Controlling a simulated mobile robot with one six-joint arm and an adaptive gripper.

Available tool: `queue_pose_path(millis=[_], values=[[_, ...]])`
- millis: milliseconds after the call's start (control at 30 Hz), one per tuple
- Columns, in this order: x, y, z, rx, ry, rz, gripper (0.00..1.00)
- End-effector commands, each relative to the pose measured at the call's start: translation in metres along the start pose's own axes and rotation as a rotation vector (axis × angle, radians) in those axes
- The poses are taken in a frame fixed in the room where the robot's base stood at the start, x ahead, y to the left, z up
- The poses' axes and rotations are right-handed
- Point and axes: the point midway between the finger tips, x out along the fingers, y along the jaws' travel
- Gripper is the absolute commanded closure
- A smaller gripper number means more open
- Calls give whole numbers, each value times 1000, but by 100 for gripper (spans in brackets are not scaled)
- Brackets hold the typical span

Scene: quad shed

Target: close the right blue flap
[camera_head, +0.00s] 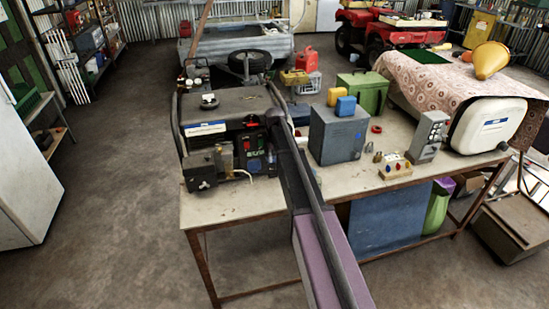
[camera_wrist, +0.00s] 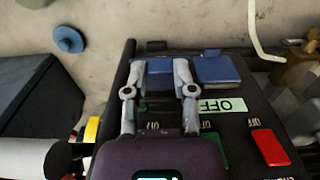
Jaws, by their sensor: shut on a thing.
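The black generator panel (camera_wrist: 250,92) fills the middle right of the wrist view, its OFF label (camera_wrist: 222,105) upside down. Two blue flaps sit side by side near its far edge. The one at left in this view (camera_wrist: 158,83) is between the fingers of my gripper (camera_wrist: 168,66), which is shut on it; the fingers partly cover it. The other blue flap (camera_wrist: 215,68) is just right of the fingers. I cannot tell how far either flap is raised.
A red switch (camera_wrist: 269,147) and a green switch (camera_wrist: 214,143) are on the panel near the gripper. A grey box (camera_head: 338,132) with a blue block (camera_head: 345,106) on top stands right of my arm. The table's (camera_head: 225,208) front strip is mostly clear.

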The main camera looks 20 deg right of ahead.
Motion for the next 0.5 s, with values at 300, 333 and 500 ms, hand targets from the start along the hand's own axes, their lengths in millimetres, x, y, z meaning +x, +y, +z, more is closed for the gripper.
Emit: queue_pose_path(millis=[300,333,500], values=[[12,0,10,0,144,-1,100],[14,0,11,0,165,-1,100],[24,0,16,0,300,0,100]])
